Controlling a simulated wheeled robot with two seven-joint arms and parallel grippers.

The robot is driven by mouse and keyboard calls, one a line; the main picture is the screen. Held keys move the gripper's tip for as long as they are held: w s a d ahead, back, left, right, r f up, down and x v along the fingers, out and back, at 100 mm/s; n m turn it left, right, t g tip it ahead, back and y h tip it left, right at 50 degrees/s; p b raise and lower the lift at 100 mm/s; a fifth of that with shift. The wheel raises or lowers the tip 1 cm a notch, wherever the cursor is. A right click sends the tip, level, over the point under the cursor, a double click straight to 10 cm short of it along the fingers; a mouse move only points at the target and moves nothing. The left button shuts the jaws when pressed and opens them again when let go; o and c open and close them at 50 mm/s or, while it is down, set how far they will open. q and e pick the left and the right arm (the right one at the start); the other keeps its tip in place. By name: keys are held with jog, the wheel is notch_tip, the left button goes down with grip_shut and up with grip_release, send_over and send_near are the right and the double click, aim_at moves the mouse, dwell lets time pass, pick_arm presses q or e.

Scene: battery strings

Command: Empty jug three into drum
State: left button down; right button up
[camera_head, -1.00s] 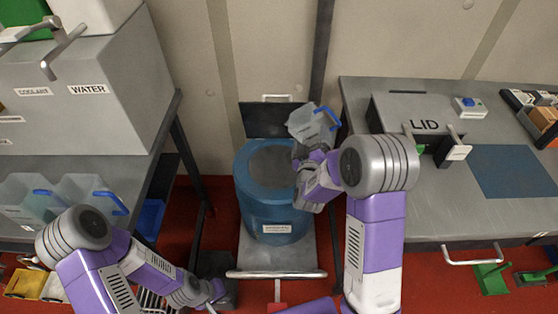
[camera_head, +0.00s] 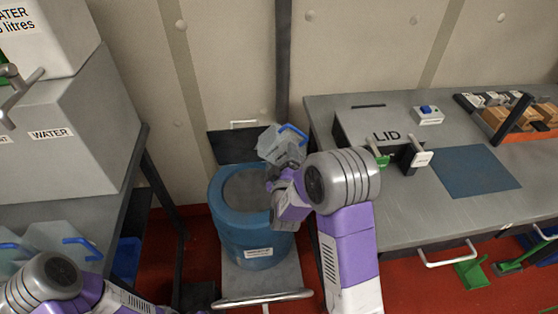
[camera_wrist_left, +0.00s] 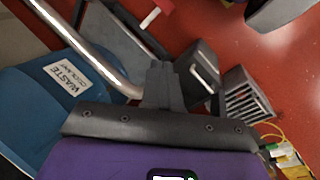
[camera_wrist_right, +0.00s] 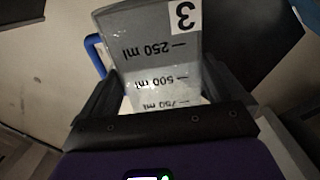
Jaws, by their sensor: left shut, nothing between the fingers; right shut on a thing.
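Jug three (camera_head: 276,141) is a clear grey jug with a blue handle, tilted above the back right rim of the drum. My right gripper (camera_head: 284,158) is shut on it. In the right wrist view the jug (camera_wrist_right: 160,60) shows a 3 and millilitre marks upside down between the fingers.
Two other jugs (camera_head: 55,240) stand on the left bench below a grey tank (camera_head: 60,130). A trolley handle (camera_head: 262,299) is in front of the drum.

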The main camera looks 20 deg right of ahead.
aim_at(276, 147)
jog(key=shift+r, duration=0.2)
dwell(0.5)
jog(key=shift+r+n+p, duration=0.45)
jog(key=shift+n+p, duration=0.15)
jog(key=shift+p, duration=0.1)
jog(key=shift+a+r, duration=0.1)
jog(key=shift+r, duration=0.05)
dwell(0.8)
jog(key=shift+w+a+r+n+p, duration=0.1)
jog(key=shift+r+n+p, duration=0.3)
jog(key=shift+n+p, duration=0.4)
jog(key=shift+r, duration=0.1)
dwell(0.7)
jog(key=shift+a+r+n+p, duration=0.15)
jog(key=shift+r+n+p, duration=0.05)
jog(key=shift+n+p, duration=0.3)
jog(key=shift+w+r+n+p, duration=0.1)
jog(key=shift+r+n+p, duration=0.1)
jog(key=shift+n+p, duration=0.1)
jog(key=shift+a+r, duration=0.1)
jog(key=shift+a, duration=0.05)
dwell(0.6)
jog(key=shift+w+a+r+n+p, duration=0.1)
jog(key=shift+a+r+n+p, duration=0.2)
jog(key=shift+n+p, duration=0.45)
